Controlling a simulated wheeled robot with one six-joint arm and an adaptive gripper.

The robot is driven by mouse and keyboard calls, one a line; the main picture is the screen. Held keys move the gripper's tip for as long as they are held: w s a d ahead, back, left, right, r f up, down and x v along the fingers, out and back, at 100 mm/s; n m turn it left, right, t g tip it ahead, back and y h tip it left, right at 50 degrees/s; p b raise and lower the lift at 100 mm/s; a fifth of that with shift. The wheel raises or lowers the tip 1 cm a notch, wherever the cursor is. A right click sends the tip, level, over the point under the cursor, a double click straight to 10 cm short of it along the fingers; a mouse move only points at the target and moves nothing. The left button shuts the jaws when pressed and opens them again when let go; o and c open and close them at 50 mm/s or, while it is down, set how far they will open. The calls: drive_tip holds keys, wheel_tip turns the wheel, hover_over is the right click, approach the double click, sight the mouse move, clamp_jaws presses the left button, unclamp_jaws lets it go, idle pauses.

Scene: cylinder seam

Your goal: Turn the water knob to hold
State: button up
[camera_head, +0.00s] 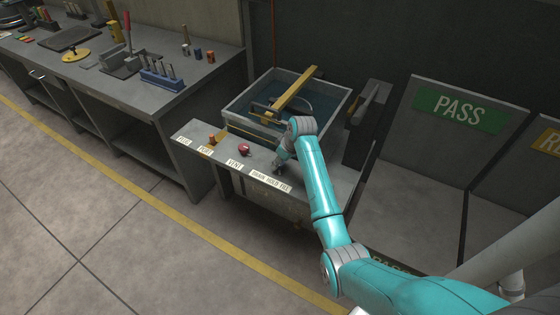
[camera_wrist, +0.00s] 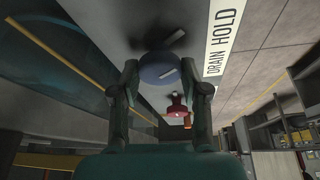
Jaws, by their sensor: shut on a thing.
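The water knob (camera_wrist: 158,68) is a round blue knob with a short pale mark on its face, seen in the wrist view. My gripper (camera_wrist: 166,82) is shut on it, one finger at each side. In the wrist view the label (camera_wrist: 222,40) shows only DRAIN HOLD. The pale mark lies slanted; I cannot tell which word it points to.
A red knob (camera_head: 244,149) and an orange knob (camera_head: 211,139) stand left along the panel. Behind is a water tank (camera_head: 237,108) with a yellow bar (camera_head: 296,90) across it. A PASS bin (camera_head: 462,108) stands right, a tool bench (camera_head: 215,85) left.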

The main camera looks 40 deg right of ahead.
drive_tip(key=shift+a+m+h, duration=0.1)
drive_tip(key=shift+m+h, duration=0.5)
drive_tip(key=shift+m, duration=1)
drive_tip(key=shift+m+h, duration=0.6)
drive_tip(key=shift+m, duration=1)
drive_tip(key=o, duration=1.1)
drive_tip(key=v, duration=1.2)
drive_tip(key=shift+w+a, duration=0.1)
drive_tip(key=shift+w, duration=0.1)
